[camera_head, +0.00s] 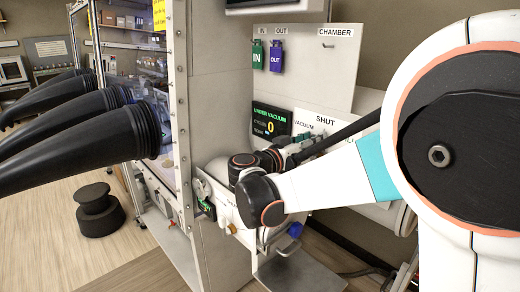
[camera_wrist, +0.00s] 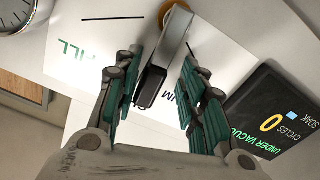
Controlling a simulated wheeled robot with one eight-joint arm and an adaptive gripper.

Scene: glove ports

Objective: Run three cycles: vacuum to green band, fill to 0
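In the wrist view my gripper (camera_wrist: 162,60) is open, with its green-padded fingers on either side of a grey valve lever with a black end (camera_wrist: 166,62). A gap shows on the right side of the lever; the left finger is close to it, and I cannot tell if it touches. The lever's pivot is brass-coloured. The panel reads FILL (camera_wrist: 77,50) at left and part of VACUUM at right. The display (camera_wrist: 272,115) reads UNDER VACUUM, cycles 0; it also shows in the head view (camera_head: 270,121). A round gauge (camera_wrist: 16,14) is partly cut off. In the head view my arm hides much of the valve panel.
A green IN tag (camera_head: 257,55) and a blue OUT tag (camera_head: 276,56) hang on the CHAMBER board (camera_head: 318,75). Black gloves (camera_head: 80,150) stick out from the cabinet at left. A black stool (camera_head: 98,210) stands on the floor. A cylindrical chamber with a blue knob (camera_head: 295,229) sits below my arm.

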